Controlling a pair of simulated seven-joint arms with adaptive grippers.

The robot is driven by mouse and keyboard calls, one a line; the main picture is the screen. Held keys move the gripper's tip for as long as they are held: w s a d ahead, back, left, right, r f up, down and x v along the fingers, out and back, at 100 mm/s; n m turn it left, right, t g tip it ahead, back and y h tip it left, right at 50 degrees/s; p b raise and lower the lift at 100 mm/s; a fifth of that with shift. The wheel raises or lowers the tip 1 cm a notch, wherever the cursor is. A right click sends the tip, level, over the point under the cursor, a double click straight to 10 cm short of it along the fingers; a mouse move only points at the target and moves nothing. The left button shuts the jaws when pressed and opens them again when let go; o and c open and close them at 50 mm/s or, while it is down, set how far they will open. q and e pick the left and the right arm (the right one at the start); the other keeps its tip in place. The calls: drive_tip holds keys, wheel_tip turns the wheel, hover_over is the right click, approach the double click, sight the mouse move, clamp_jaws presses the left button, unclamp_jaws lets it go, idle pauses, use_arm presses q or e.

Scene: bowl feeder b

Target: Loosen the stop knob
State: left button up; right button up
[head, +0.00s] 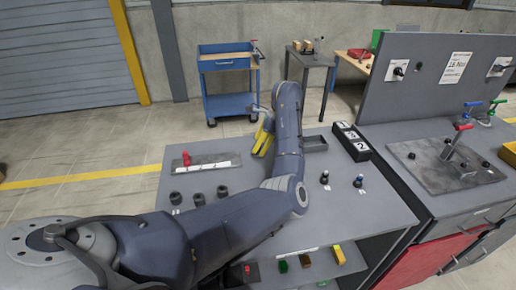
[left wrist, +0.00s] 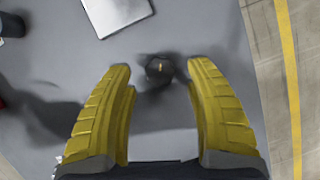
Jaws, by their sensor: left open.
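A dark round knob (left wrist: 159,71) with a short yellow mark on its top stands on the grey surface in the left wrist view. My left gripper (head: 262,142) is open, pointing down over the back edge of the grey table (head: 350,215). In the left wrist view its two yellow fingers lie to either side of the knob. I cannot tell how far the tips are above it, and no contact shows. In the head view the gripper and arm hide the knob. My right gripper is not in view.
A plate with a red knob (head: 187,158) and several black knobs (head: 198,199) stand left on the table. A panelled bench (head: 430,85) stands further right.

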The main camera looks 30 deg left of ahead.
use_arm(q)
drive_tip(key=shift+x, duration=0.9)
drive_tip(key=shift+c, duration=0.2)
clamp_jaws()
